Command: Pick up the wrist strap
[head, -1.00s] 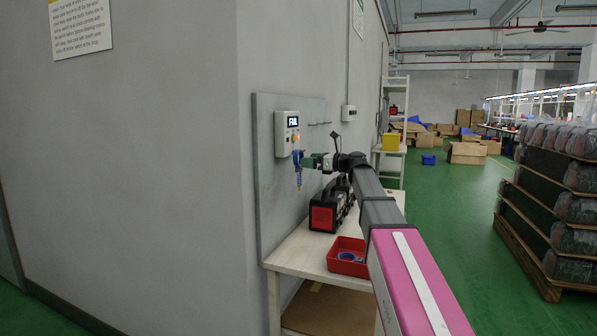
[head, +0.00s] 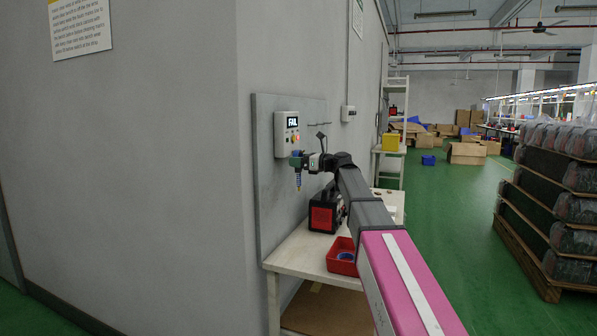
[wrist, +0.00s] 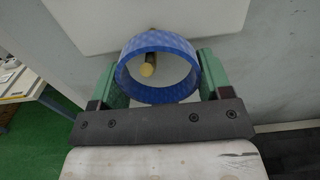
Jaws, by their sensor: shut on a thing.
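The wrist strap (wrist: 160,97) is a blue ring in the wrist view, between the two green fingers of my gripper (wrist: 158,85). The gripper is shut on it. A yellowish peg end (wrist: 147,70) shows through the ring's opening; I cannot tell whether the ring is still around it. In the head view my gripper (head: 298,160) is just below the white tester box (head: 287,134) on the grey panel, and a small blue part of the strap (head: 298,181) hangs under it.
Several pegs stick out of the panel (head: 265,190) at right.

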